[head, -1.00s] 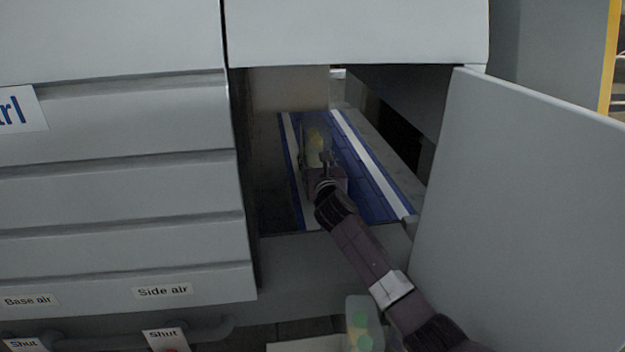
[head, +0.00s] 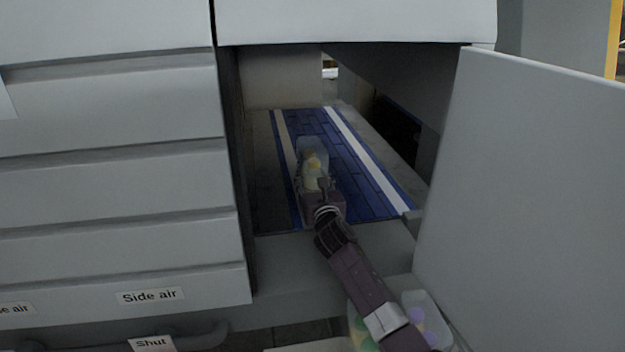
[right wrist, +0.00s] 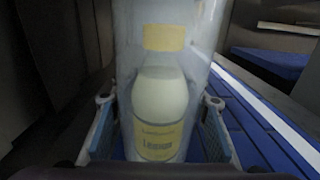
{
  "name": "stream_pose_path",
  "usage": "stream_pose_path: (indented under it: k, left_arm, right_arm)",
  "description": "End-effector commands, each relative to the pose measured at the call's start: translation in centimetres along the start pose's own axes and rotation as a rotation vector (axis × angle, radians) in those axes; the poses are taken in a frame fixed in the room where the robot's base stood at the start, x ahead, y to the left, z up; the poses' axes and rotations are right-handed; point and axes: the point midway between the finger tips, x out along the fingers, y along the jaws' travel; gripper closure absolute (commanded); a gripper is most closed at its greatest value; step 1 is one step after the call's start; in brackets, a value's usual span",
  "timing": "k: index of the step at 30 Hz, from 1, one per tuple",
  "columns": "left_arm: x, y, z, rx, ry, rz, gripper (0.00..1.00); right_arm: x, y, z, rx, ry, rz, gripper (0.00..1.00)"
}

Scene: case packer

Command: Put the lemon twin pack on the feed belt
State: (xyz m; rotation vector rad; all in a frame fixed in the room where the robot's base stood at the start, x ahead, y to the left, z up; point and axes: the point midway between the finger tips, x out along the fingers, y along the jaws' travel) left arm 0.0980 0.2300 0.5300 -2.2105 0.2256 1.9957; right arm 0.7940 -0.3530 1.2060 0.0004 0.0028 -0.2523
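The lemon twin pack (head: 313,158), clear film around yellow-capped bottles, is inside the machine opening above or on the blue feed belt (head: 352,165), near its left white strip. In the right wrist view the pack (right wrist: 160,105) is upright, with a bottle labelled Lemon facing me. My right gripper (head: 322,188) reaches in from below right. Its fingers (right wrist: 160,125) lie along both sides of the pack and appear closed on it. I cannot tell whether the pack's base touches the belt. My left gripper is not in view.
Grey drawer-like panels (head: 115,180) flank the opening on the left and an open grey door (head: 540,190) on the right. A cover (head: 355,22) hangs above. Other packs with green and purple caps (head: 425,315) stand below, partly behind my right arm.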

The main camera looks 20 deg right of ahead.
Motion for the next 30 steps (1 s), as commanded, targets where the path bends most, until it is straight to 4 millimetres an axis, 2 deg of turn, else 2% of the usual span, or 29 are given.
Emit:
stream_pose_path:
  k: [1,4,13,17,23,30]
  left_arm:
    - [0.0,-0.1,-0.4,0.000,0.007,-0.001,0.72]
    - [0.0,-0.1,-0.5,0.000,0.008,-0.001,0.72]
    - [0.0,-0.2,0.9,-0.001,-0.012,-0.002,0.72]
    - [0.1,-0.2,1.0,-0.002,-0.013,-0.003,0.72]
    - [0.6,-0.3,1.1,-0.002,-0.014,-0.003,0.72]
    - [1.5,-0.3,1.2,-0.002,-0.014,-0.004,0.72]
  right_arm:
    - [0.0,0.0,-0.1,0.000,0.002,0.000,0.51]
    - [0.0,0.0,-0.1,0.000,0.001,0.000,0.40]
    - [-0.1,0.0,0.0,0.000,0.000,0.000,0.40]
    - [-0.8,-0.1,-0.1,-0.001,-0.001,-0.001,0.40]
    - [-3.5,0.0,-0.2,-0.003,-0.001,0.001,0.40]
    - [-7.8,0.0,-0.2,-0.002,-0.002,0.001,0.40]
